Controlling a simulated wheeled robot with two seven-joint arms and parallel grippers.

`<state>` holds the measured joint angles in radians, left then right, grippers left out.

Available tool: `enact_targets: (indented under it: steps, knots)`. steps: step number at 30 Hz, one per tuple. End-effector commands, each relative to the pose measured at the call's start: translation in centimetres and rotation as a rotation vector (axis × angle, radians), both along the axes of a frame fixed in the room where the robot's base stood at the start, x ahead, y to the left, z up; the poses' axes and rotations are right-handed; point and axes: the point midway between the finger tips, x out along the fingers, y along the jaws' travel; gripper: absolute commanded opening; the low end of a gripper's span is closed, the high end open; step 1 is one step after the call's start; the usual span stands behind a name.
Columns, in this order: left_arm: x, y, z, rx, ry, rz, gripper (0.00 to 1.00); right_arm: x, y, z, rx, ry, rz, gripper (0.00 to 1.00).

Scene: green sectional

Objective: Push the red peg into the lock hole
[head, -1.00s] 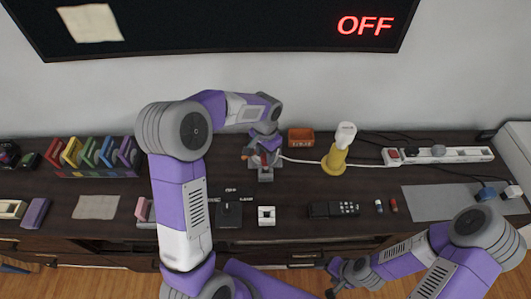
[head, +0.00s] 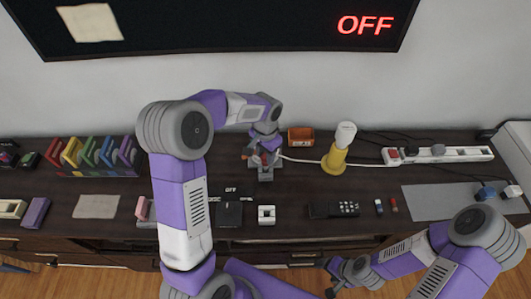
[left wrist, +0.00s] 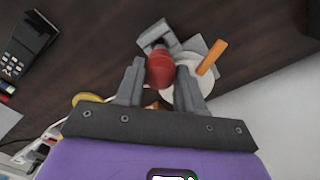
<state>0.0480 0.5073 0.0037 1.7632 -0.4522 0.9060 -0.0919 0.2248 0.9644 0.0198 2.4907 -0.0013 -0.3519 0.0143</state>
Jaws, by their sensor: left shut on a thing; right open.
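The red peg (left wrist: 160,68) is between the two fingers of my left gripper (left wrist: 160,78) in the left wrist view, and the fingers are shut on it. A grey block (left wrist: 158,36), which looks like the lock, lies just beyond the peg; the hole itself is hidden. In the head view, my left gripper (head: 262,160) is low over the grey lock (head: 265,174) on the dark table. I cannot tell how deep the peg sits. My right gripper (head: 345,272) is open and empty in front of the table's front edge.
An orange rod (left wrist: 211,57) and a white round part (left wrist: 190,92) sit beside the lock. An orange box (head: 301,137) and a yellow lamp (head: 336,160) stand to the right, with a white cable near the gripper. A black remote (head: 333,209) lies nearer the front.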

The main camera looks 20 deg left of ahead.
Motion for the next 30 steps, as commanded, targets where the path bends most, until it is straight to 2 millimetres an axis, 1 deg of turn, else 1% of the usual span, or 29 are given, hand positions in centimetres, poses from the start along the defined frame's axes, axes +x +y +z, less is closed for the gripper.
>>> enact_targets:
  steps: [30]
  knots:
    - [0.0,0.0,-2.7,0.0,0.0,0.0,0.04,0.0,0.0,-1.8,0.0,0.0,0.0,0.69]
